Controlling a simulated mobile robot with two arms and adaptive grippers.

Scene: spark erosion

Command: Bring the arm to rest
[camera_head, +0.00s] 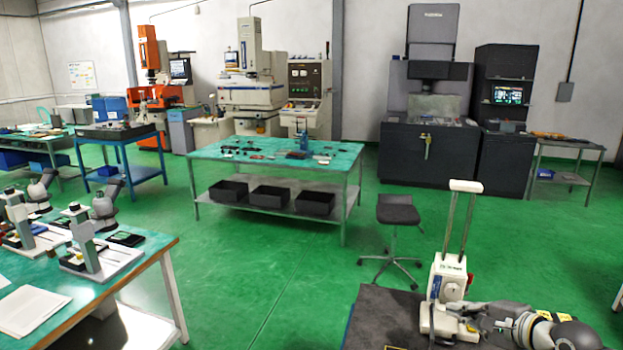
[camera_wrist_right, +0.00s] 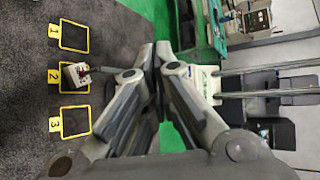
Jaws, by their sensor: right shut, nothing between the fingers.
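My right arm comes in at the lower right of the head view. My right gripper (camera_head: 488,322) is low there, beside a white case with a tall handle (camera_head: 448,278). In the right wrist view my right gripper (camera_wrist_right: 164,52) has its grey fingers together at the tips, with nothing between them. Below it lies a dark mat (camera_wrist_right: 112,30) with yellow numbered squares; a small white device (camera_wrist_right: 75,75) sits on square 2. My left gripper is not in view.
A green-topped table (camera_head: 207,153) with black bins below stands mid-room, a black stool (camera_head: 397,212) to its right. Machines, including a dark one (camera_head: 425,155), line the back wall. The green floor (camera_head: 270,260) between is clear.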

